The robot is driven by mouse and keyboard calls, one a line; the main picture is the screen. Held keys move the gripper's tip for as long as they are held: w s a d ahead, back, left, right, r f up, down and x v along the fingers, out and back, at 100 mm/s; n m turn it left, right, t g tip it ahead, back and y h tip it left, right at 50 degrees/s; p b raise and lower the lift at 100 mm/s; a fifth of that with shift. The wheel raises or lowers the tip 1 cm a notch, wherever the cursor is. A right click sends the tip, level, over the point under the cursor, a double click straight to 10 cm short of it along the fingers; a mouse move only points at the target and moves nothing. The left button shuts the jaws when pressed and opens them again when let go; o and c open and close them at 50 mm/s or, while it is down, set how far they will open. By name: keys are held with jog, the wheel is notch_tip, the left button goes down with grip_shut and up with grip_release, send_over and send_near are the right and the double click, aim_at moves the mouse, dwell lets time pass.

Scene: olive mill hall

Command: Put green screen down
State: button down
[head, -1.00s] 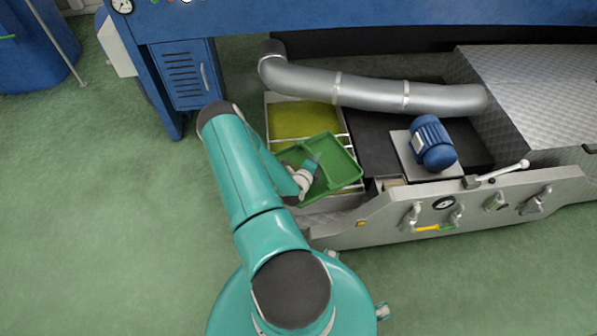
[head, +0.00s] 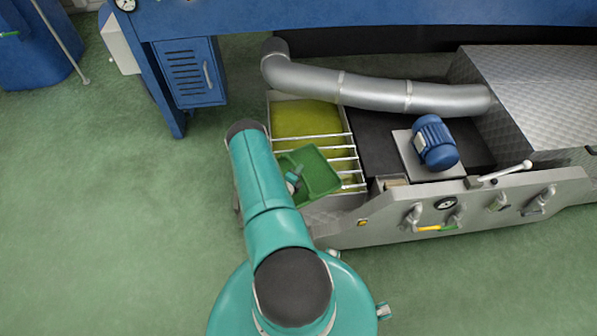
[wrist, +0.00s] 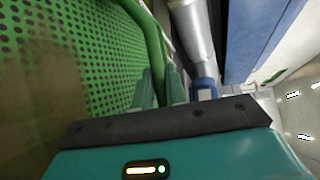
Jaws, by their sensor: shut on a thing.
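The green screen (head: 318,172) is a shallow green tray-like piece with a raised rim. In the wrist view its perforated mesh (wrist: 75,60) fills the left side, with a brownish smear on it. My gripper (head: 294,178) is shut on the screen's rim, and its fingers (wrist: 160,88) show on either side of the green edge in the wrist view. The screen is over the near part of an open metal bin (head: 268,115) with bars across it and yellow-green paste inside. I cannot tell whether the screen touches the bars.
A silver pipe (head: 375,94) runs behind the bin. A blue motor (head: 435,143) stands to its right. A metal front panel (head: 470,212) with valves, a gauge and a lever lies at the near right. Green floor is free at the left.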

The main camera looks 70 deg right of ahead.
jog(key=c, duration=1.9)
grip_release()
jog(key=shift+f, duration=0.15)
jog(key=o, duration=0.5)
jog(key=shift+c, duration=0.2)
jog(key=shift+a+r, duration=0.15)
jog(key=shift+r, duration=0.05)
jog(key=v, duration=1.1)
jog(key=shift+a+r, duration=0.1)
jog(key=shift+a, duration=0.25)
